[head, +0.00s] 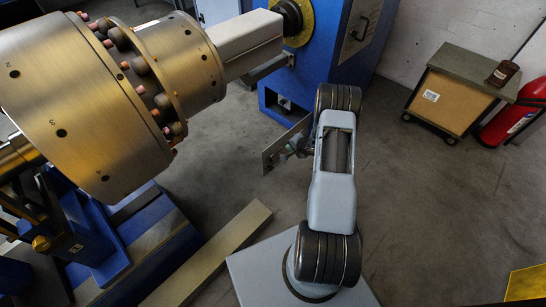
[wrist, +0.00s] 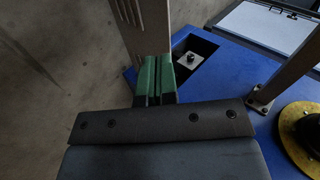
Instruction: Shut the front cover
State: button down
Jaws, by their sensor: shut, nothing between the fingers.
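The front cover (wrist: 143,25) is a grey metal panel with slots. It stands open, out from the blue machine housing (wrist: 228,75), beside a dark recess (wrist: 203,45) with a black knob on a light plate inside. In the head view the cover (head: 272,157) is a thin plate in front of the housing. My gripper (wrist: 155,82) has green fingers, shut and empty, close against the cover; I cannot tell whether they touch it. In the head view my gripper (head: 292,148) is beside the plate, partly hidden by my wrist.
A large brass rotor (head: 85,105) fills the left. A light beam (head: 215,255) lies on the floor. A gold spindle disc (wrist: 303,128) and a grey bar (wrist: 288,70) are right of the fingers. A wooden cabinet (head: 450,95) and red extinguisher (head: 512,115) stand right, with clear floor before them.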

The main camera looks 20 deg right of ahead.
notch_tip(320, 180, down, 4)
jog(key=y+b, duration=0.1)
jog(key=b, duration=0.6)
send_near(269, 149)
jog(key=shift+m, duration=0.3)
jog(key=x, duration=0.6)
jog(key=shift+s+d+f, duration=0.1)
jog(key=shift+s+f, duration=0.15)
jog(key=shift+f, duration=0.25)
jog(key=shift+w+r, duration=0.15)
jog(key=shift+w, duration=0.35)
jog(key=shift+a, duration=0.2)
